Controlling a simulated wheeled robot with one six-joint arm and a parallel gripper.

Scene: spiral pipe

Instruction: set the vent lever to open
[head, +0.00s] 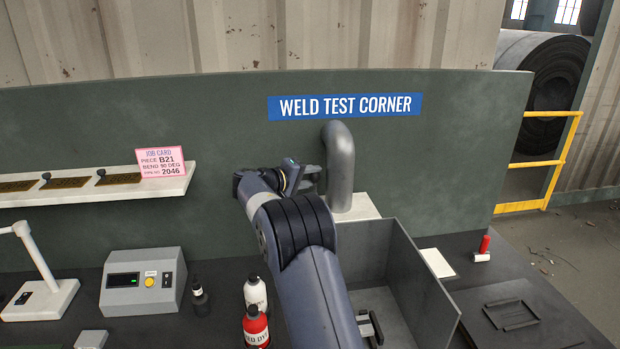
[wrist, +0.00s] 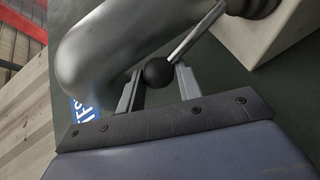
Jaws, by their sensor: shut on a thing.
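The vent lever shows in the wrist view as a metal rod (wrist: 199,32) with a black ball knob (wrist: 158,72), running from a collar (wrist: 250,6) by a pale block. My gripper (wrist: 159,88) is shut on the knob, which sits between the two finger ends. In the head view my gripper (head: 308,178) is just left of the grey bent pipe (head: 341,165); the lever is hidden there by the gripper and arm. The pipe also shows close beside the fingers in the wrist view (wrist: 95,50). I see no open or closed marking for the lever.
A grey open-topped bin (head: 400,262) stands below the pipe. Red (head: 256,328) and white (head: 255,292) bottles stand left of my arm. A control box (head: 143,282) and a shelf with a job card (head: 161,163) are further left. A dark panel (head: 165,110) closes the back.

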